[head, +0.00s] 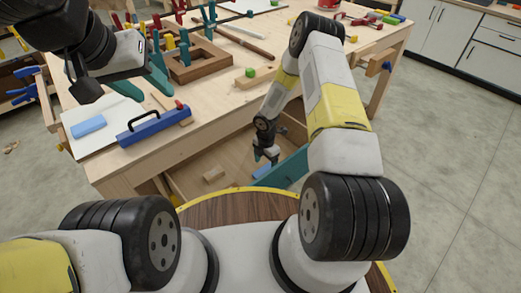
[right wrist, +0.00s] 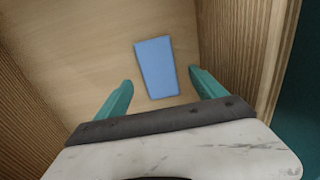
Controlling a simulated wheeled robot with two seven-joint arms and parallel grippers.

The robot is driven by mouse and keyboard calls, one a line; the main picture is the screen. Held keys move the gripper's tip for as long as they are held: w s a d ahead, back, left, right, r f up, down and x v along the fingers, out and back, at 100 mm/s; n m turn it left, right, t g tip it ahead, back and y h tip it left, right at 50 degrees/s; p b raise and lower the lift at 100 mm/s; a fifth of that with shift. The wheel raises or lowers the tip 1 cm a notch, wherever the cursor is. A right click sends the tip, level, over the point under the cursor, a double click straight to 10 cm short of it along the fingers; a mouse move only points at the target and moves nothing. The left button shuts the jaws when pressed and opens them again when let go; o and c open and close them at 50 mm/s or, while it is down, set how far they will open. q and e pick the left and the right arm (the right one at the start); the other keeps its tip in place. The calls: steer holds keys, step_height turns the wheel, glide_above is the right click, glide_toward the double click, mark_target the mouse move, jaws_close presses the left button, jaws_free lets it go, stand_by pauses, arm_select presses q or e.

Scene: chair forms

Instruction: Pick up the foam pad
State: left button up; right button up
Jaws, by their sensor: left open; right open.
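A light blue foam pad (right wrist: 156,67) lies flat on the wooden floor of an open drawer. In the head view this pad (head: 262,171) shows just below my right gripper (head: 268,160). In the right wrist view my right gripper (right wrist: 160,88) is open and empty, its teal fingers apart with the pad between and beyond them. Another light blue block (head: 88,125), similar in look, lies on a white sheet on the bench. My left gripper (head: 157,97) is open and empty over the bench.
The drawer's wooden walls (right wrist: 235,50) stand close on both sides of my right gripper. On the workbench (head: 215,120) are a blue level-like tool (head: 153,127), a wooden frame (head: 195,62) and several clamps.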

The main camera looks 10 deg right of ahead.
mark_target(265, 171)
step_height(265, 171, down, 4)
steer(key=shift+w+r, duration=0.1)
steer(key=c, duration=1.4)
steer(key=shift+r, duration=0.1)
